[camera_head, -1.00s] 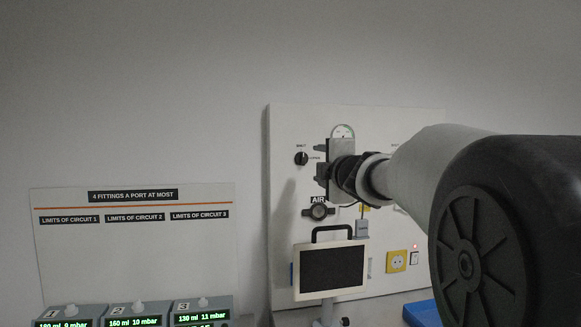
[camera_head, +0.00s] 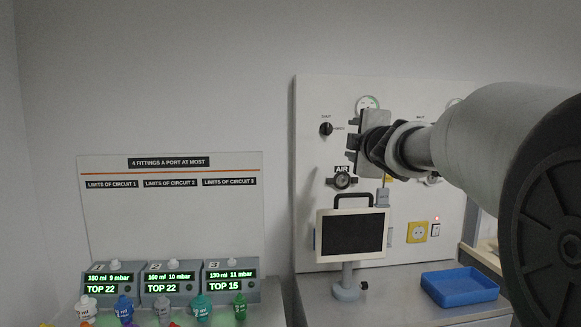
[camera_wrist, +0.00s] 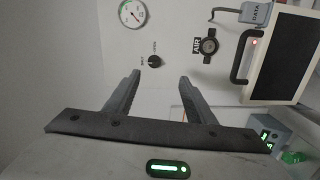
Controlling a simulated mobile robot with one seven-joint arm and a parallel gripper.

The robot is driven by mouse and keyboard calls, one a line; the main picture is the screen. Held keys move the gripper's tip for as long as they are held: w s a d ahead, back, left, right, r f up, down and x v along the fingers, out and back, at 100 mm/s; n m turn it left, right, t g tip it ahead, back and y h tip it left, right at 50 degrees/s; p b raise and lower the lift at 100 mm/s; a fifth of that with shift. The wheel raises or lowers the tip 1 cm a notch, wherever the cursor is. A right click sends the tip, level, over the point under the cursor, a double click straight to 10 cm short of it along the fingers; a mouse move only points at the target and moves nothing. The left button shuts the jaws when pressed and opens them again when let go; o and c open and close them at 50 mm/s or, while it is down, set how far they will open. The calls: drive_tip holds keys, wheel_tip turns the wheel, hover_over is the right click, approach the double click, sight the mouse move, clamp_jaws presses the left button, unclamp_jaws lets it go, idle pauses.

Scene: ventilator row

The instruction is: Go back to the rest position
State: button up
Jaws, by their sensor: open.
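My gripper (camera_wrist: 154,88) is open and empty in the wrist view, its two dark fingers well apart in front of the white wall panel. In the head view my gripper (camera_head: 352,143) is seen from the side, in front of the panel between the black knob (camera_head: 326,129) and the round gauge (camera_head: 367,103). My arm covers the right part of the panel. The wrist view also shows the knob (camera_wrist: 155,61) and the gauge (camera_wrist: 132,13). Nothing visible is touching the fingers.
A screen on a stand (camera_head: 351,235) stands below my gripper. A blue tray (camera_head: 459,287) lies to its right on the counter. Three ventilator units (camera_head: 170,283) with lit displays stand at left, several coloured fittings before them. A sign board (camera_head: 170,215) stands behind.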

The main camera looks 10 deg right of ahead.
drive_tip(key=s+a+f+m+g, duration=0.3)
drive_tip(key=s+f+m+g, duration=0.15)
drive_tip(key=s+f, duration=0.6)
drive_tip(key=s+a+f+m+g, duration=0.3)
drive_tip(key=s+f+m, duration=0.4)
drive_tip(key=s, duration=0.6)
drive_tip(key=s+a+f+m+g, duration=0.3)
drive_tip(key=s+f+m+g, duration=0.1)
drive_tip(key=s+f, duration=0.7)
wheel_tip(320, 180, up, 21)
drive_tip(key=s+a+y+p, duration=0.1)
drive_tip(key=s+p, duration=0.1)
drive_tip(key=p, duration=2)
drive_tip(key=shift+s+r+m, duration=0.15)
drive_tip(key=shift+s+m, duration=0.15)
drive_tip(key=shift+m, duration=0.05)
drive_tip(key=shift+a+g, duration=0.1)
drive_tip(key=shift+g, duration=0.15)
